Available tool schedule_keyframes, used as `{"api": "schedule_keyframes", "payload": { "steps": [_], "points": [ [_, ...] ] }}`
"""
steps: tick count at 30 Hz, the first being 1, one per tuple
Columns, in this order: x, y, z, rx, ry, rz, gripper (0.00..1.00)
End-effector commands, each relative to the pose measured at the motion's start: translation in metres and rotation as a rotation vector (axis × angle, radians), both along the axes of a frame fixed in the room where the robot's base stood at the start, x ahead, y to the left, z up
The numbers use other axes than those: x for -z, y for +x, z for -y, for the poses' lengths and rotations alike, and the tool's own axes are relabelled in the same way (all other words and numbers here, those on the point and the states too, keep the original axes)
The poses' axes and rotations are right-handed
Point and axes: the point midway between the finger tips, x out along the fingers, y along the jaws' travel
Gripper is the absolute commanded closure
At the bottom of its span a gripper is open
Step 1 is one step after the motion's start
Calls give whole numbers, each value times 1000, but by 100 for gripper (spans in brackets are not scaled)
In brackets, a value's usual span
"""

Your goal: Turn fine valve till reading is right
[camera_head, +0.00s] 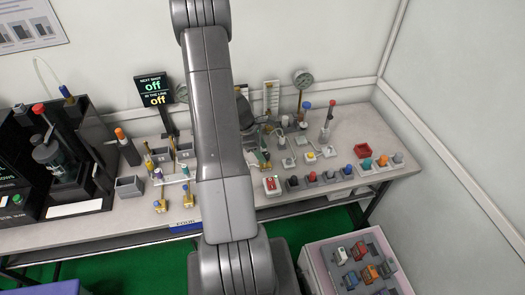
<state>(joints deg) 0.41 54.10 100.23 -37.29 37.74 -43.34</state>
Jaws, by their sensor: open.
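A round dial gauge (303,79) stands at the back of the bench, right of my arm; its needle is too small to read. A white scale column (271,97) stands left of it. A black display (154,91) reads "NEXT SHOT off" and "IN THE LINE off". Several small fittings with coloured tops stand below the gauge, including a blue-topped one (306,105) and a red-topped one (331,104). I cannot tell which is the fine valve. My arm hides the bench's middle, and I cannot make out my gripper.
The bench (393,169) runs across the view. A row of coloured testers (330,176) lines its front right, near a red tray (368,150). A black machine (62,165) stands left. A pale cart (319,267) with coloured blocks stands at lower right. Walls close the back and right.

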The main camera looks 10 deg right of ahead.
Motion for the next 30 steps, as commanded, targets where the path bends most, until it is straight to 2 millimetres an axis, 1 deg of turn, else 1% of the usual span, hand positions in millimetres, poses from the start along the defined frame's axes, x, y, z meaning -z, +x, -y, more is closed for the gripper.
{"api": "schedule_keyframes", "payload": {
  "steps": [3, 6, 13, 14, 15, 17, 18, 20, 26, 30],
  "points": [
    [7, -1, 3, 0, 0, -1, 45],
    [10, -1, 4, -1, 1, 0, 45],
    [10, -1, 4, 0, 1, 0, 45],
    [10, -1, 4, 0, 1, 0, 49],
    [10, -1, 4, 0, 1, 0, 57],
    [10, -1, 4, 0, 1, 0, 68],
    [10, -1, 4, 0, 1, 1, 76],
    [10, -1, 4, 0, 1, 0, 88],
    [10, -1, 4, 9, 0, 0, 89],
    [10, 0, 4, 48, 0, 3, 89]
  ]
}}
